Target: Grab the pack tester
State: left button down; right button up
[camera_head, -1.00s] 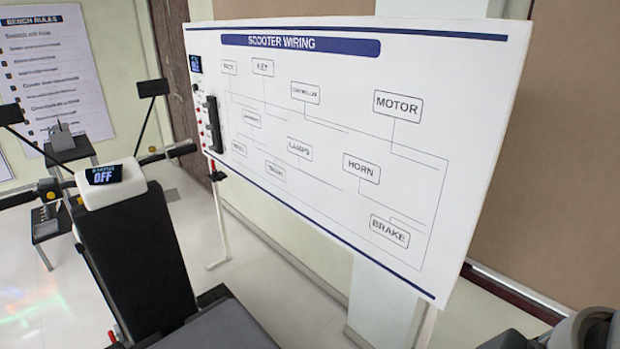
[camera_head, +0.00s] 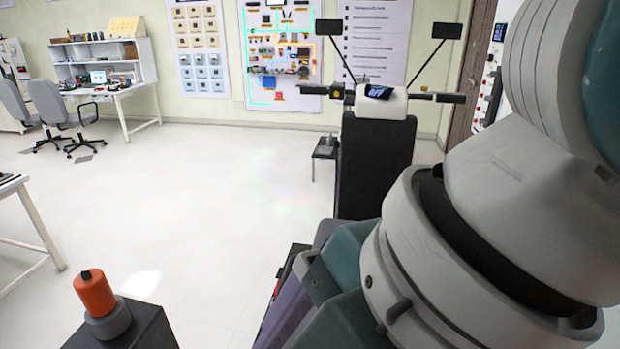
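I cannot pick out a pack tester for certain in the head view. An orange cylinder-like object (camera_head: 95,293) with a dark knob on top stands upright in a grey round base on a black box at the lower left; I cannot tell what it is. My own large grey and teal arm links fill the right side and hide what lies behind them. Neither gripper's fingertips show.
A scooter (camera_head: 376,150) with handlebars, mirrors and a small display stands ahead. A white workbench (camera_head: 122,90) with shelves and two grey chairs (camera_head: 60,105) are at the back left. A table edge (camera_head: 30,215) enters from the left. The middle floor is clear.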

jog(key=w+d+f+n+h+b, duration=0.1)
jog(key=d+f+n+b, duration=0.1)
jog(key=f+n+b, duration=0.1)
jog(key=w+d+f+n+h+b, duration=0.1)
jog(key=d+f+n+b, duration=0.1)
jog(key=d+f+b, duration=0.1)
jog(key=w+d+f+n+g+h+b, duration=0.1)
jog(key=d+f+n+h+b, duration=0.1)
jog(key=f+n+b, duration=0.1)
jog(key=shift+w+d+f+n, duration=0.15)
jog(key=shift+w+f+n, duration=0.05)
jog(key=shift+w+n, duration=0.15)
jog(key=shift+d+f, duration=0.15)
jog(key=shift+d, duration=0.05)
notch_tip(320, 180, down, 3)
jog(key=shift+f, duration=0.15)
pick_arm(q)
notch_tip(320, 180, down, 11)
jog(key=p, duration=0.1)
jog(key=shift+r, duration=0.15)
pick_arm(e)
notch_tip(320, 180, down, 6)
jog(key=shift+w, duration=0.2)
jog(key=shift+c, duration=0.2)
jog(key=c, duration=1.4)
pick_arm(q)
jog(key=shift+a, duration=0.1)
